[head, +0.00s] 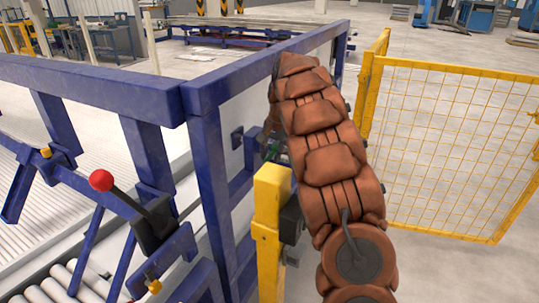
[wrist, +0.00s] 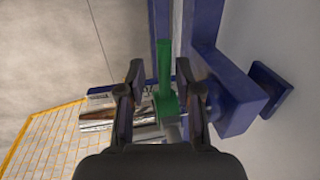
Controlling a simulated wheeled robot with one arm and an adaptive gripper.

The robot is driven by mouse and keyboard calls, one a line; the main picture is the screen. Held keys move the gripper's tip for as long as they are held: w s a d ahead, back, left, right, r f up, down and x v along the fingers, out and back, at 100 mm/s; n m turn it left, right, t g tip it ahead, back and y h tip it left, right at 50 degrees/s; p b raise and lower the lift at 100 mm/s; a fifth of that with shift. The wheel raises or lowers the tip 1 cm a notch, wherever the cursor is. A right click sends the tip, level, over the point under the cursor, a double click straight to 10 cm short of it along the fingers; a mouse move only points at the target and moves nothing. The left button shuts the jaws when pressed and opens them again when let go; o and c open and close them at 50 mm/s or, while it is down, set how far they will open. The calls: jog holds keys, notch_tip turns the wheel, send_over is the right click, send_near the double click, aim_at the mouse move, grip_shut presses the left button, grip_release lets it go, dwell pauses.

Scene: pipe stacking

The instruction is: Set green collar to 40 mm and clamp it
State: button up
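The green collar (wrist: 165,78) shows in the wrist view as an upright green bar with a wider block at its lower end. My gripper (wrist: 159,76) has one finger on each side of the green bar, with a narrow gap showing on both sides. The fingers look open and not touching it. Below the green block is a grey metal part, partly hidden by my gripper body. In the head view my brown-sleeved arm covers the gripper and most of the collar. I cannot read any millimetre setting.
A shiny metal cylinder (wrist: 108,118) lies left of the fingers. Blue frame beams (wrist: 205,30) and a blue bracket (wrist: 232,108) stand close on the right. In the head view are a yellow post (head: 268,225), a red-knobbed lever (head: 102,180) and a yellow mesh fence (head: 455,150).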

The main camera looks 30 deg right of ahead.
jog(key=shift+r, duration=0.1)
jog(key=shift+r, duration=0.2)
jog(key=r, duration=0.3)
jog(key=s+r, duration=0.1)
jog(key=r, duration=0.3)
jog(key=s+d+r, duration=0.1)
jog(key=r, duration=0.3)
jog(key=shift+d+r, duration=0.1)
